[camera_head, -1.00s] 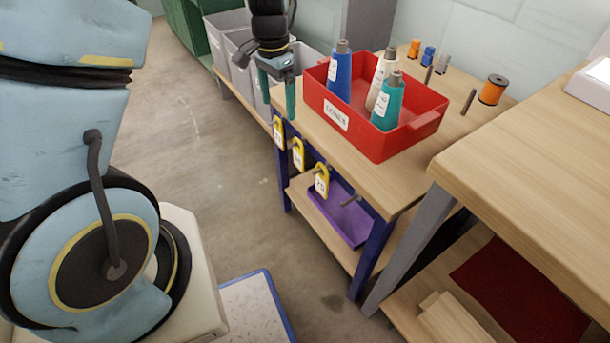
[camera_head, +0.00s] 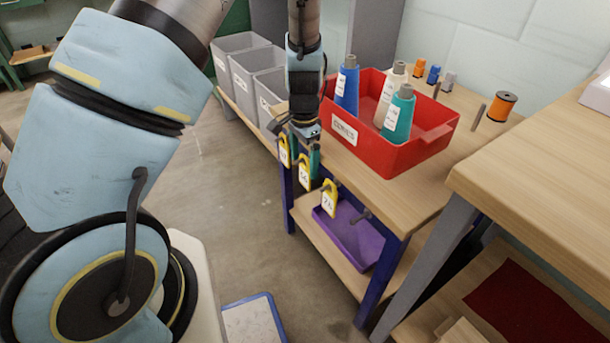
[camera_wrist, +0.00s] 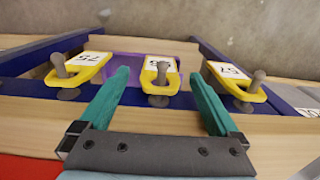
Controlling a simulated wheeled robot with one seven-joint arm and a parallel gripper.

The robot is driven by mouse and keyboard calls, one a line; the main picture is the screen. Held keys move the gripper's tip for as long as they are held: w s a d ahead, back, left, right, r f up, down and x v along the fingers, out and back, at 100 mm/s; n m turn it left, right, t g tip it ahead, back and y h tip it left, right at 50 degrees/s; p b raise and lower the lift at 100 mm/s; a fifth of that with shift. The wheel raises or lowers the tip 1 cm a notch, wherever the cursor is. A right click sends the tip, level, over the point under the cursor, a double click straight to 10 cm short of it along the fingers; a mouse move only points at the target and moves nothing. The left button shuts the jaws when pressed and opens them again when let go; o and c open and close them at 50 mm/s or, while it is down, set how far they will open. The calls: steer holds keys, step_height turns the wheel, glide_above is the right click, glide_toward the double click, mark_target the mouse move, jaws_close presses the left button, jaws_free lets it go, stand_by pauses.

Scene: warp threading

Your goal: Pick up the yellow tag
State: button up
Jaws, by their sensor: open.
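Three yellow tags with white number labels hang on pegs along the front edge of the wooden table. In the head view they are the far tag (camera_head: 284,153), the middle tag (camera_head: 304,174) and the near tag (camera_head: 328,201). In the wrist view there is a left tag (camera_wrist: 80,66), a middle tag (camera_wrist: 152,86) and a right tag (camera_wrist: 233,83), each with a grey peg through it. My gripper (camera_head: 304,160) points down at the table edge with its green fingers apart. In the wrist view, my gripper (camera_wrist: 159,76) has its fingertips on either side of the middle tag. Contact cannot be told.
A red bin (camera_head: 418,151) with blue, white and teal cones stands on the table (camera_head: 395,190) close beside my arm. A purple tray (camera_head: 355,240) lies on the shelf below. Grey bins (camera_head: 245,70) stand behind. A bare peg (camera_head: 363,216) is right of the near tag.

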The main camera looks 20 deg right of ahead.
steer(key=shift+f, duration=0.8)
steer(key=shift+c, duration=0.3)
steer(key=c, duration=1.4)
